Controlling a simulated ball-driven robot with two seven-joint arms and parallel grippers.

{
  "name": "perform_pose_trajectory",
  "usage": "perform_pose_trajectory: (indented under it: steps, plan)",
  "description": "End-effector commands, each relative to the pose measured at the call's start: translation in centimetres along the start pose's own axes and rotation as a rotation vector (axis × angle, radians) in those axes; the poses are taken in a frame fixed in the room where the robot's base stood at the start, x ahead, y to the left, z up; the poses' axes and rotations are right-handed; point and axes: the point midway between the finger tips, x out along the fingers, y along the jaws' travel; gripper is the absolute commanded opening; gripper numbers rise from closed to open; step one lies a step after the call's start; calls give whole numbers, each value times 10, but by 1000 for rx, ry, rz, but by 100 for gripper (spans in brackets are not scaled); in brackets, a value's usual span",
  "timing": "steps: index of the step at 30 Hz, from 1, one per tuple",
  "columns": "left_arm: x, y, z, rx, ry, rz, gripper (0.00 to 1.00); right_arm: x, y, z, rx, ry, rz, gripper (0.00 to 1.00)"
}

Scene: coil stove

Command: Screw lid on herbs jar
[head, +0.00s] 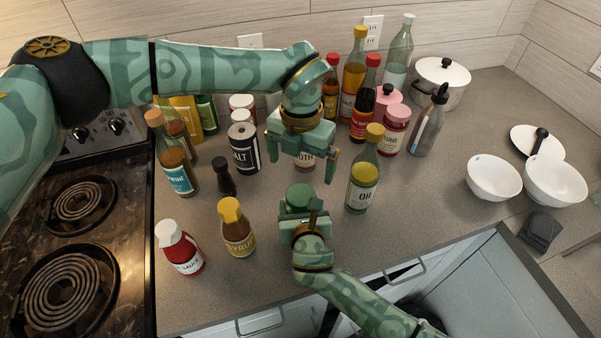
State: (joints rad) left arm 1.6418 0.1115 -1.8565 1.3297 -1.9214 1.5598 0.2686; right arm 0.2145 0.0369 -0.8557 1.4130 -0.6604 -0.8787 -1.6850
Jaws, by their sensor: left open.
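A round green lid (299,195) shows at the front middle of the counter, just beyond my right gripper (298,213). What lies under the lid is mostly hidden by that gripper, so I cannot read a herbs label or tell how the lid sits. A can with a label ending in "OTH" (305,160) shows behind the left fingers.
An oil bottle (362,188) stands close to the right. A syrup bottle (236,232), a dark pepper mill (223,178) and a salt can (243,150) stand left. More bottles crowd the back. The coil stove (75,203) is at far left.

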Motion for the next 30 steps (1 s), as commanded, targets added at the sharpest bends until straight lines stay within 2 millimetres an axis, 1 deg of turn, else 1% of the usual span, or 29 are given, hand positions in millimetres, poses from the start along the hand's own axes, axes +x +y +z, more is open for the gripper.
perform_pose_trajectory:
  steps: [1, 3, 6, 9, 14, 22, 23, 24, 25, 30]
  plan:
    - [-12, 0, 1, 1, -4, 1, 100, 0, 0, 0, 0, 1, -1, 0]
    - [-27, 0, 0, 0, -3, 1, 100, 0, 0, 0, 0, 1, -1, 0]
    - [-45, 1, 0, 0, -2, 2, 100, 0, 0, 0, 0, 0, -1, 0]
    - [-58, 1, 0, -1, -1, 0, 100, 0, 0, 0, 0, 0, -1, 0]
    - [-69, 0, 0, 1, -1, 0, 100, 0, 0, 0, 0, 0, -1, 0]
    - [-70, 0, 0, 0, 0, 0, 100, 0, 0, 0, 0, 0, 0, 0]
    - [-70, 0, 0, 0, 0, 0, 100, 0, 0, 0, 0, 0, 0, 69]
    - [-70, 0, 0, 0, 0, 0, 100, 0, 0, 0, 0, 0, 0, 80]
    - [-70, 0, 0, 0, 0, 0, 100, 0, 0, 0, 0, 0, 0, 88]
    - [-70, 0, 0, 0, 0, 0, 100, 0, 0, 0, 0, 0, 0, 89]
